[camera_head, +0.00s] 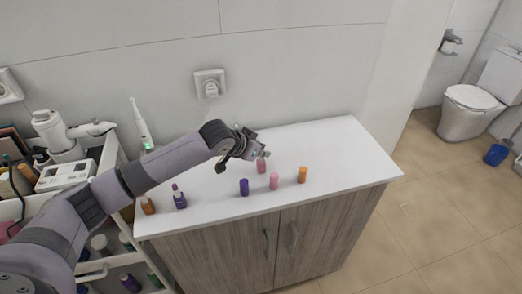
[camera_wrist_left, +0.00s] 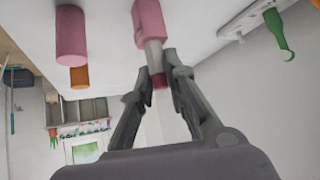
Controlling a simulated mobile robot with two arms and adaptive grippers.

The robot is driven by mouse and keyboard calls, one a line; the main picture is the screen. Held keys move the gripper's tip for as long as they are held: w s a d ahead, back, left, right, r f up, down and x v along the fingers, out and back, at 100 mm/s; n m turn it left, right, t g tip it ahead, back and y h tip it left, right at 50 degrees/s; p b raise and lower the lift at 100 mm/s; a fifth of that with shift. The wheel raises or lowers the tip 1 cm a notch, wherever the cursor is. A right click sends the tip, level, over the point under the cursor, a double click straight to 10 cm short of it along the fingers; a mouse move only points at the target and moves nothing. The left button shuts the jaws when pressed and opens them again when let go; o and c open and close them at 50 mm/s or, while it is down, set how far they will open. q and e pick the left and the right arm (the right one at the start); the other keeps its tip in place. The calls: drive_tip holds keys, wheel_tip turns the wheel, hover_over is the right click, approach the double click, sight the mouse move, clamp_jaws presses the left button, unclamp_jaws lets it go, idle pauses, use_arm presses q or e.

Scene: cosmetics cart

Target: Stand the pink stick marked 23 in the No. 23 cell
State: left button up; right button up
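Two pink sticks stand on the white counter (camera_head: 330,150). The farther pink stick (camera_head: 261,167) is right below my left gripper (camera_head: 256,153); the nearer pink stick (camera_head: 274,181) is apart from it. In the left wrist view, the picture is upside down. There the fingers of my left gripper (camera_wrist_left: 157,68) appear closed against the silver neck of one pink stick (camera_wrist_left: 149,22), with its dark pink tip between them. The other pink stick (camera_wrist_left: 70,35) stands to the side. The number marks cannot be read. No No. 23 cell can be made out. My right gripper is not in view.
A purple bottle (camera_head: 244,187) and an orange bottle (camera_head: 303,174) stand near the sticks. Another purple bottle (camera_head: 179,197) and a brown-orange one (camera_head: 148,205) are at the counter's left end. A loaded cart (camera_head: 105,155) stands left. The counter's right part is clear.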

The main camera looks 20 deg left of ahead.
use_arm(q)
drive_tip(key=o, duration=0.5)
drive_tip(key=shift+c, duration=0.2)
drive_tip(key=shift+r, duration=0.1)
